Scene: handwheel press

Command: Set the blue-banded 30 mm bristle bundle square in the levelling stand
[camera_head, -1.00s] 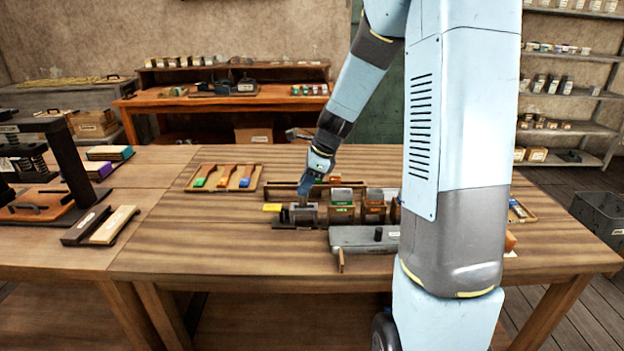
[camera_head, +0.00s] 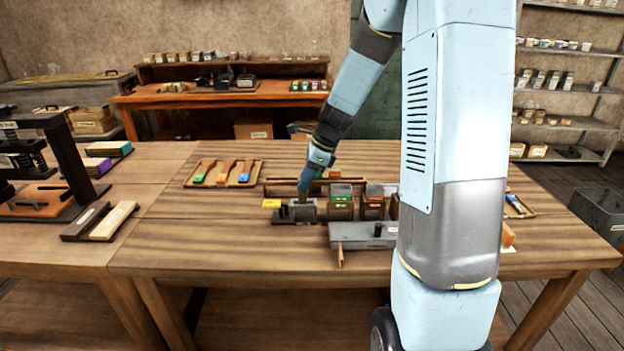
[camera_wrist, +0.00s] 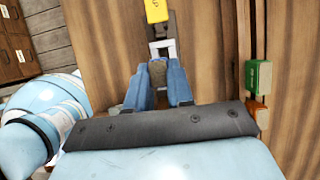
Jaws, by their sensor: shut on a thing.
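My gripper (camera_head: 303,194) points down at the grey block of a small stand with a dark base (camera_head: 285,218) and a yellow tag (camera_head: 271,203), which I take for the levelling stand. In the wrist view, my blue fingers (camera_wrist: 158,84) are shut on a brown bristle bundle (camera_wrist: 158,71). The bundle's end lies at the stand's grey part (camera_wrist: 163,47), below the yellow tag. I cannot tell whether it is seated or square there. The fingers hide its sides, and no blue band shows.
Bins with green (camera_head: 341,205) and orange (camera_head: 373,207) labels stand close to the right of the stand. A grey box (camera_head: 362,236) sits in front of them. A tray of coloured-tipped tools (camera_head: 224,173) lies behind left.

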